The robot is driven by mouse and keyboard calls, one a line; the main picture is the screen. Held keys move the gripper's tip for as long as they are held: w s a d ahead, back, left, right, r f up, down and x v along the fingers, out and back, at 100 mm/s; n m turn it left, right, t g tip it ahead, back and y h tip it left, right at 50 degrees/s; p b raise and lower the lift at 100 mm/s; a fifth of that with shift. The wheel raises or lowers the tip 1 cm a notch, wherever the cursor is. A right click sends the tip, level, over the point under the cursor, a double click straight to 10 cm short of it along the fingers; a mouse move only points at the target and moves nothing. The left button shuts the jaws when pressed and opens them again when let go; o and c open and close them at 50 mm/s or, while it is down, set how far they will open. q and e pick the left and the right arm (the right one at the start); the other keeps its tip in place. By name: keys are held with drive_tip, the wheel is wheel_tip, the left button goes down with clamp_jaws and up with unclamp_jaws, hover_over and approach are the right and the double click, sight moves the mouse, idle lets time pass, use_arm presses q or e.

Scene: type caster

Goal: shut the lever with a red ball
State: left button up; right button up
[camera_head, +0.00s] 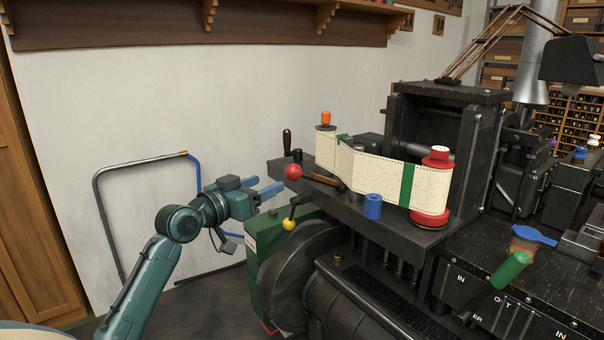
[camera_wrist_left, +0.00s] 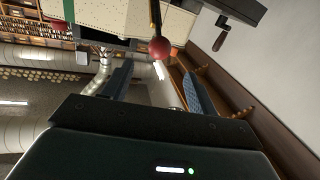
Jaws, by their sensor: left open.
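The red ball (camera_head: 293,172) is the knob of a lever on the left end of the dark machine shelf. In the left wrist view the red ball (camera_wrist_left: 159,47) sits on a thin rod, ahead of and between the fingers. My left gripper (camera_head: 268,188) is open and empty, just left of and slightly below the red ball, with a gap between them. Its two blue fingers also show in the left wrist view (camera_wrist_left: 156,90). How far the lever is turned is hard to tell. My right gripper is not in view.
A yellow ball lever (camera_head: 289,223) is close below the red ball. A dark upright handle (camera_head: 287,140) stands behind it. A paper roll on red spools (camera_head: 430,190) and a blue cylinder (camera_head: 373,206) stand to the right. The white wall (camera_head: 110,110) is behind my left arm.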

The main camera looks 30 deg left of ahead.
sight(287, 174)
use_arm(q)
drive_tip(key=w, duration=0.3)
drive_tip(key=w+d+p, duration=0.1)
drive_tip(key=w, duration=0.6)
drive_tip(key=shift+w+d, duration=0.2)
drive_tip(key=shift+c, duration=0.6)
clamp_jaws()
